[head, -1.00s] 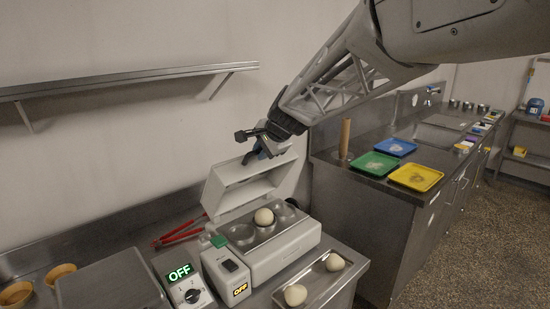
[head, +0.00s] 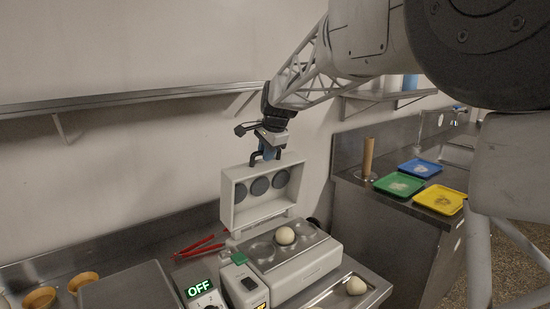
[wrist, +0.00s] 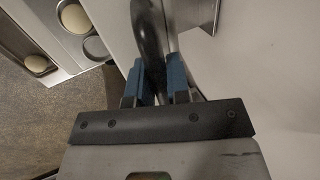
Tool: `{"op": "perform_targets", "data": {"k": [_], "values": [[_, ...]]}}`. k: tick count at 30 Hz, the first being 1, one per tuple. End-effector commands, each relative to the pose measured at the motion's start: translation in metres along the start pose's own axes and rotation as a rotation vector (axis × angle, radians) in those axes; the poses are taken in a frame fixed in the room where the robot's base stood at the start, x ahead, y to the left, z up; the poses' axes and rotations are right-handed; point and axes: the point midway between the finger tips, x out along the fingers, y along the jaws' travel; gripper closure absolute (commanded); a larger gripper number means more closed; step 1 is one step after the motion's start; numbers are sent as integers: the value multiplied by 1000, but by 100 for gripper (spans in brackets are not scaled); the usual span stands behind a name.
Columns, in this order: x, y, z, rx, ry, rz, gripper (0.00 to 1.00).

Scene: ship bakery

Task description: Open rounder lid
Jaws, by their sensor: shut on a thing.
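The rounder (head: 295,271) is a white machine on the counter, with several round wells in its top and one dough ball (head: 285,235) in a well. Its lid (head: 240,214) stands raised, about upright, at the back edge, with round dark discs on its inner face towards the camera. My gripper (head: 267,155) is at the top of the lid, shut on the dark lid handle (head: 252,160). In the wrist view the blue fingers (wrist: 160,75) sit on both sides of the black curved handle (wrist: 150,40).
A metal tray with a dough ball (head: 356,285) lies in front of the rounder. Red tongs (head: 203,246) lie to its left. A wall shelf (head: 110,103) runs behind. Green (head: 399,184), blue and yellow trays rest on the right counter.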

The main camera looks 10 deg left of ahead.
Motion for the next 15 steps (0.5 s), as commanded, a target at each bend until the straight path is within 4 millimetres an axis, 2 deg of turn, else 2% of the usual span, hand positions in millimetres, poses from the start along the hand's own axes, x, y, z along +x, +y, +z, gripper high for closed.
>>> {"op": "perform_targets", "data": {"k": [5, 15], "values": [[6, -19, 0, -3, 0, 72, 100], [21, -50, 0, -2, -1, 72, 100]]}}
